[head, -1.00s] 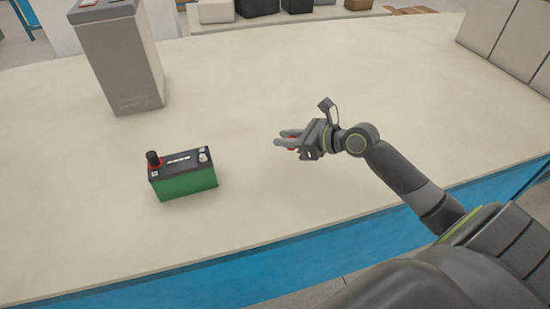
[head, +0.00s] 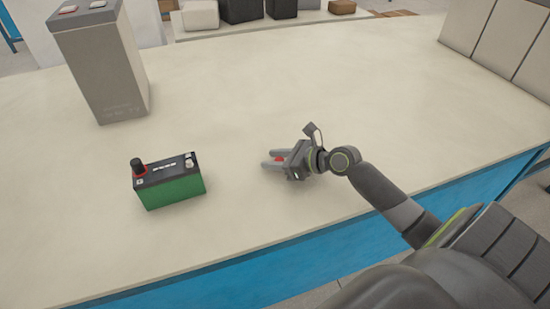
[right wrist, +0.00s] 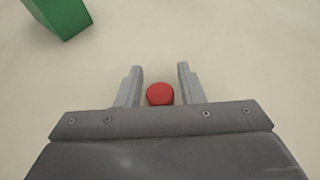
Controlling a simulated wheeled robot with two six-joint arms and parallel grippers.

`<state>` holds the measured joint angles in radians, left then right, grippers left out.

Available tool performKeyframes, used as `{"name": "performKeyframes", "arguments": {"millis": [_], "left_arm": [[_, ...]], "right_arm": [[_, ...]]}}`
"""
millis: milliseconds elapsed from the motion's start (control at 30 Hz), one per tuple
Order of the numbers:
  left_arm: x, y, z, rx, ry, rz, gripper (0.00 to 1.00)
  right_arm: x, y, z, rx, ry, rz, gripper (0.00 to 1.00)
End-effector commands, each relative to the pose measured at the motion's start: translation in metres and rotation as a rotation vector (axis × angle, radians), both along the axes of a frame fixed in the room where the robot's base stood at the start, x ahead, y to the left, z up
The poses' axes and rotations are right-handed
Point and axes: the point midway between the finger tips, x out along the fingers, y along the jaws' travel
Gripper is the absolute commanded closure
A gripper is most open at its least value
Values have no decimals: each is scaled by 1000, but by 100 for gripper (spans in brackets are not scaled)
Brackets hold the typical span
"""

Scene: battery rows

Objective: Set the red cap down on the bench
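The red cap (right wrist: 160,94) is a small round piece, and it also shows in the head view (head: 280,158). It sits between the two fingers of my right gripper (head: 271,161), close to the palm. In the right wrist view the fingers (right wrist: 159,85) stand apart, with a narrow gap on each side of the cap. The gripper is low over the pale bench (head: 330,90), right of the green battery. The cap appears to rest on the bench, but its underside is hidden. My left gripper is not in view.
Grey blocks (head: 500,40) line the far right. The middle bench is clear.

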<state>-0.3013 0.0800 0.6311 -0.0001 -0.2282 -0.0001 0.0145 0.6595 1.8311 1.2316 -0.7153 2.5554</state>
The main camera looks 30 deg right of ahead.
Motion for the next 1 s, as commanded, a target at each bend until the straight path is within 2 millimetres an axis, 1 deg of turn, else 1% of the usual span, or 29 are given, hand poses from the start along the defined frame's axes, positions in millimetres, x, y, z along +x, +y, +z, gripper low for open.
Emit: {"name": "performKeyframes", "arguments": {"millis": [33,67,400,467,567,800,1000], "left_arm": [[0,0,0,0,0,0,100],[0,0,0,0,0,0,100],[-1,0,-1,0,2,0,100],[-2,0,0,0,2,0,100],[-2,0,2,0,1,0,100],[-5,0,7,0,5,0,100],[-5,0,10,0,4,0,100]], "right_arm": [[0,0,0,-1,0,0,59],[0,0,0,-1,0,0,57],[0,0,3,-3,-2,2,57],[-4,-2,5,-3,-1,1,57],[-14,-9,9,-6,2,1,57],[-47,-28,25,-6,3,2,57],[-70,-43,36,-6,3,2,57]]}}
